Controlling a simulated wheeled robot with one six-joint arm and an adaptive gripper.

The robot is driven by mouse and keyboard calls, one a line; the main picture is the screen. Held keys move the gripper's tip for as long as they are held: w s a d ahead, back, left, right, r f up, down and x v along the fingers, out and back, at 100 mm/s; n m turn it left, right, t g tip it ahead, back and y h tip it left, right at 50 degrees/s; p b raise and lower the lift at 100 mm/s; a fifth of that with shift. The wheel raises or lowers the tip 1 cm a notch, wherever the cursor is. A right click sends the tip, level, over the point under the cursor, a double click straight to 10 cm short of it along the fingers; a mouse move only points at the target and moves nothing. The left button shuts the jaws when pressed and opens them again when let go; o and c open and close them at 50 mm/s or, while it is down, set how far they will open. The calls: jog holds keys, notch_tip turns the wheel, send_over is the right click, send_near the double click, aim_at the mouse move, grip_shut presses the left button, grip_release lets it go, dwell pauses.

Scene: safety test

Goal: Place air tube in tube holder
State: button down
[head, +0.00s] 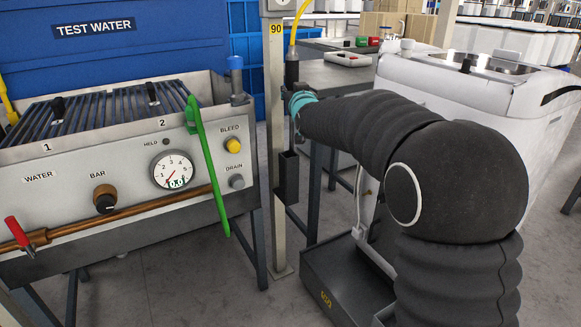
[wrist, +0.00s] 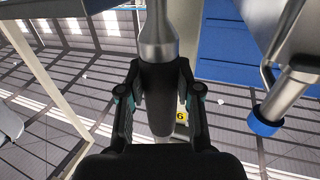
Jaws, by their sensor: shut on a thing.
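The air tube (head: 292,70) hangs upright from a yellow hose in the head view, in front of the post. My gripper (head: 297,104), partly hidden by my arm, is shut on its lower part. In the wrist view, my gripper (wrist: 160,98) has its fingers on both sides of the air tube's (wrist: 157,42) dark body, with a silver section beyond. The tube holder (head: 288,178) is a narrow black box on the post, below my gripper and apart from it. The tube's lower tip is hard to make out.
The test water tank (head: 110,170) stands left, with a green strap-like piece (head: 207,150) over its front. A blue-capped pipe (head: 236,68) rises at its corner and shows in the wrist view (wrist: 262,124). The post (head: 274,110) is close to my gripper. A grey table (head: 335,78) stands behind.

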notch_tip(320, 180, down, 16)
jog(key=a, duration=0.1)
jog(key=shift+s+r+b, duration=0.15)
jog(key=shift+b, duration=0.2)
jog(key=c, duration=0.8)
grip_release()
jog(key=b+v, duration=0.1)
jog(key=v, duration=1.1)
jog(key=shift+d, duration=0.1)
